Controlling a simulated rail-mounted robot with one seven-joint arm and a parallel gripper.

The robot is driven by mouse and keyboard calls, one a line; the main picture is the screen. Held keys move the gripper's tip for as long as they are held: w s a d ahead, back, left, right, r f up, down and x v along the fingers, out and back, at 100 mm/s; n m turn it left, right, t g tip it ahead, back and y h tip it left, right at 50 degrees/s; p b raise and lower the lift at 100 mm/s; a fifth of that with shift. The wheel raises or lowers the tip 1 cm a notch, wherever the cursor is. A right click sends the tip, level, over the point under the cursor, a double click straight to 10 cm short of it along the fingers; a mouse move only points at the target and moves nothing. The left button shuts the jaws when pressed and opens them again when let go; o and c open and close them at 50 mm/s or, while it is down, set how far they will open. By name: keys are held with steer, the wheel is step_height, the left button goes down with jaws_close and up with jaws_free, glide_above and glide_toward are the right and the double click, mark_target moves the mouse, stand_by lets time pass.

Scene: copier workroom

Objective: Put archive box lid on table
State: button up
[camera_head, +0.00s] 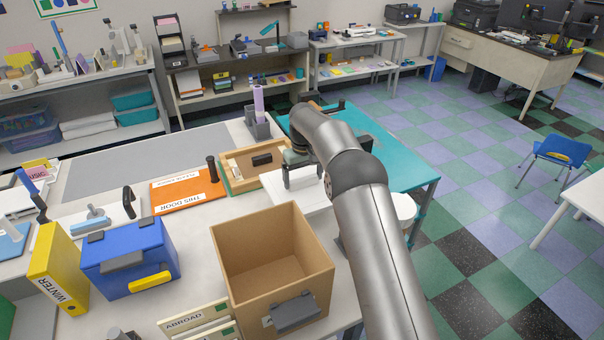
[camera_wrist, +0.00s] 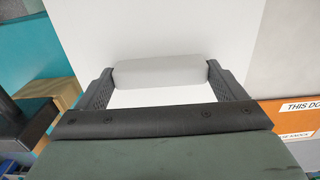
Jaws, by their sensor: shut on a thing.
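The archive box lid (camera_head: 275,194) is a flat white panel with a light grey bar handle, lying level over the right side of the pale worktable (camera_head: 195,240). I cannot tell whether it touches the table. My gripper (camera_head: 303,178) is shut on the handle. In the wrist view, the handle (camera_wrist: 160,73) sits between both fingers of my gripper (camera_wrist: 160,85), with the white lid (camera_wrist: 155,25) behind it. My arm hides the lid's right part in the head view. An open, empty brown box (camera_head: 235,265) stands in front of the lid.
An orange sign board (camera_head: 180,194) and a wooden tray (camera_head: 232,182) lie left of the lid. A blue box (camera_head: 120,265) and a yellow binder (camera_head: 58,268) stand at the front left. A teal table (camera_head: 405,170) lies to the right, mostly clear there.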

mark_target(303, 195)
steer(key=shift+f, duration=0.1)
stand_by(0.3)
steer(key=shift+f+b, duration=2.3)
steer(key=shift+f, duration=1.6)
steer(key=shift+f, duration=0.3)
steer(key=o, duration=0.8)
steer(key=shift+r, duration=0.1)
step_height(303, 195, up, 17)
steer(key=shift+f+b, duration=0.1)
steer(key=shift+b, duration=0.55)
steer(key=shift+r, duration=0.2)
